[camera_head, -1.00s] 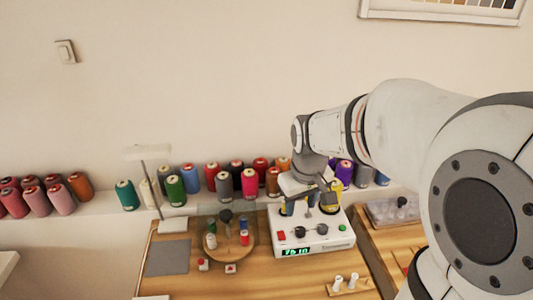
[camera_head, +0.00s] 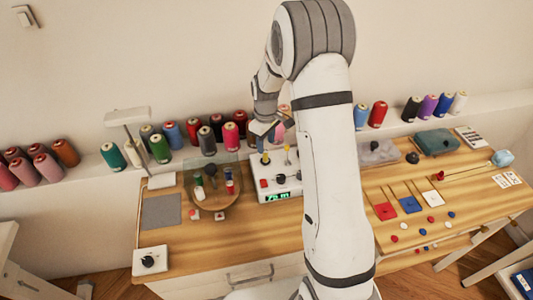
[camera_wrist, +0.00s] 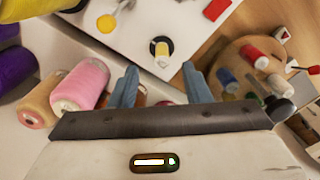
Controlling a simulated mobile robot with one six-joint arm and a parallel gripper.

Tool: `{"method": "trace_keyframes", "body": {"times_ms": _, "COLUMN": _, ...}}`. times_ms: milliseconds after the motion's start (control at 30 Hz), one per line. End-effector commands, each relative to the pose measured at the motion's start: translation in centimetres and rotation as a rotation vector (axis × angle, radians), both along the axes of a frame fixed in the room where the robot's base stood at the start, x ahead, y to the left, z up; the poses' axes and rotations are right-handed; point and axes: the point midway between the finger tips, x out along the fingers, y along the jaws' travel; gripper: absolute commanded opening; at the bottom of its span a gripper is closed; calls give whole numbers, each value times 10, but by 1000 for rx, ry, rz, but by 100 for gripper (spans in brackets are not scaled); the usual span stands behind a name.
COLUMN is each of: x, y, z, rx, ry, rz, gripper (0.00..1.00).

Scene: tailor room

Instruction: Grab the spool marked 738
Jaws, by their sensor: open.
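My gripper (camera_wrist: 160,68) is open and empty in the wrist view, its two blue-grey fingers spread. It also shows in the head view (camera_head: 264,130), above the back of the white machine (camera_head: 284,187). A small yellow spool (camera_wrist: 161,50) stands on the machine, beyond the gap between the fingertips. A pink spool (camera_wrist: 82,86) lies left of the left finger in the wrist view, with a tan spool (camera_wrist: 40,106) beside it. No number 738 is readable on any spool, so I cannot tell which is the marked one.
Many coloured spools line the wall ledge, including a red one (camera_head: 377,115). A round wooden stand (camera_head: 212,187) with small spools is left of the machine. Coloured squares, such as a blue one (camera_head: 409,205), lie on the right of the wooden table (camera_head: 345,256).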

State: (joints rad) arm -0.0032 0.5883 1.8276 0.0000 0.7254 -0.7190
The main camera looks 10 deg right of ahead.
Motion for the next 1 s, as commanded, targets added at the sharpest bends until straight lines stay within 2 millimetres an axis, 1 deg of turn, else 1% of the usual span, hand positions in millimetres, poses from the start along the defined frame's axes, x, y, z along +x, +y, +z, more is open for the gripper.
{"method": "trace_keyframes", "body": {"times_ms": 167, "x": -2, "y": 3, "z": -22, "rx": 0, "ry": 5, "rz": 0, "gripper": 43}}
{"method": "trace_keyframes", "body": {"times_ms": 200, "x": -2, "y": 3, "z": -29, "rx": 0, "ry": 6, "rz": 0, "gripper": 43}}
{"method": "trace_keyframes", "body": {"times_ms": 300, "x": -1, "y": 3, "z": -40, "rx": 0, "ry": 4, "rz": -1, "gripper": 43}}
{"method": "trace_keyframes", "body": {"times_ms": 400, "x": -1, "y": 2, "z": -44, "rx": 0, "ry": 1, "rz": -1, "gripper": 43}}
{"method": "trace_keyframes", "body": {"times_ms": 600, "x": -1, "y": 2, "z": -45, "rx": 0, "ry": 0, "rz": -2, "gripper": 43}}
{"method": "trace_keyframes", "body": {"times_ms": 667, "x": -1, "y": 2, "z": -45, "rx": 0, "ry": 0, "rz": -2, "gripper": 39}}
{"method": "trace_keyframes", "body": {"times_ms": 1000, "x": -1, "y": 2, "z": -45, "rx": 0, "ry": 0, "rz": -3, "gripper": 11}}
